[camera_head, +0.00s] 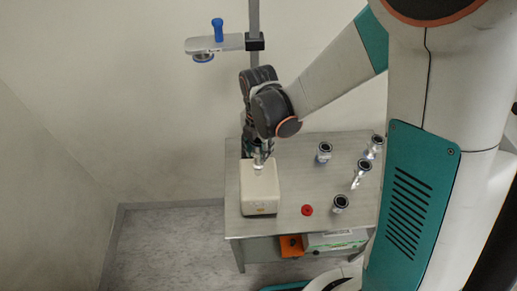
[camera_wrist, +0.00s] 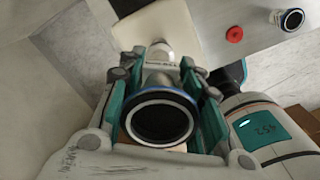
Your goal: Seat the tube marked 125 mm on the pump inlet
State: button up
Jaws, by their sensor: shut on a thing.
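My gripper (camera_head: 260,156) is over the beige pump box (camera_head: 260,196) at the table's left side, pointing down. In the wrist view my gripper (camera_wrist: 160,68) is shut on a metal tube (camera_wrist: 158,80), whose wide dark mouth with a blue rim faces the camera. A small label shows near the fingertips, but its marking is too small to read. The pump's pale top (camera_wrist: 146,25) lies beyond the tube's far end. In the head view the tube's lower end is close above the pump; I cannot tell whether it touches the inlet.
Several other metal tubes stand or lie on the table's right half, one near the front (camera_head: 340,203). A red cap (camera_head: 307,210) lies right of the pump. A bracket with a blue knob (camera_head: 218,30) juts from a post above. An orange item (camera_head: 291,245) is on the lower shelf.

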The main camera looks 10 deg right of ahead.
jog(key=shift+f+b, duration=0.3)
jog(key=shift+f, duration=0.05)
dwell(0.4)
jog(key=o, duration=1.2)
jog(key=shift+r, duration=0.1)
notch_tip(320, 180, up, 7)
jog(key=shift+r, duration=0.15)
